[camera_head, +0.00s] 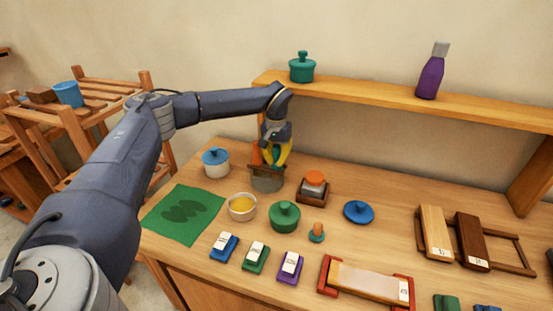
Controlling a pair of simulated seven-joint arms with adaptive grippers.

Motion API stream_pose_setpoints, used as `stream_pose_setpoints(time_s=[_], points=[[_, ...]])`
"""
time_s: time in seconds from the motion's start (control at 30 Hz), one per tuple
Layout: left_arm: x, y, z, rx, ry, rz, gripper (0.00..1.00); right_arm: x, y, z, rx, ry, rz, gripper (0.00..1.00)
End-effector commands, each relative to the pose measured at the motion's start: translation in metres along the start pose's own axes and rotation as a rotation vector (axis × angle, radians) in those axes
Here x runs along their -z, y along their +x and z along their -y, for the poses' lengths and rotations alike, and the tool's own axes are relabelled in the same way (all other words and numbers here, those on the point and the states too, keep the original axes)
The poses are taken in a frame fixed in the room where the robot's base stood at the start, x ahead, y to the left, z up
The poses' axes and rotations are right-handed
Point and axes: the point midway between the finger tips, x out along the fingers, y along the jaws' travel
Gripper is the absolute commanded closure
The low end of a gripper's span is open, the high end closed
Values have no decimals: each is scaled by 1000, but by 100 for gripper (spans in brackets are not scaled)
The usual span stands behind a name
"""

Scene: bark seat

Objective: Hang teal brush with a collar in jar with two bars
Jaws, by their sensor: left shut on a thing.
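My left gripper (276,158) reaches in from the left and points down over the jar (267,184) near the back of the table. It is shut on the teal brush (272,149), mostly hidden between the fingers. The jar is grey and looks see-through, with brown-orange bars (263,167) across its top; the gripper partly covers them. I cannot tell whether the brush's collar touches the bars. My right gripper is not in view.
A blue-lidded white pot (215,162) stands left of the jar, an orange-topped jar in a wooden holder (313,188) to its right. A shelf (400,96) runs behind.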

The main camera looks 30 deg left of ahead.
Motion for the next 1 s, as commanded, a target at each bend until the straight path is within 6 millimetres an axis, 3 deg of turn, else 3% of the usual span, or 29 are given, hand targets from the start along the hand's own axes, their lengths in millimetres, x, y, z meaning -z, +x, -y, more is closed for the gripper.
stream_pose_setpoints(time_s=[0.2, 0.23, 0.4, 0.57, 0.73, 1.0], points=[[0, 4, 0, 0, 0, 0, 100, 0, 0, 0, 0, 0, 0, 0], [0, 4, 0, 0, 0, 0, 88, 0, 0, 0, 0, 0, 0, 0], [0, 4, 0, 0, 0, 0, 68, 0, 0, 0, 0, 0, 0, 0], [0, 4, 0, 0, 0, 0, 66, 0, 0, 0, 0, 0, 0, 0], [0, 4, 0, 0, 0, 0, 47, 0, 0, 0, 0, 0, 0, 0], [0, 2, 0, 0, 0, -1, 47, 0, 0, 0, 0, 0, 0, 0]])
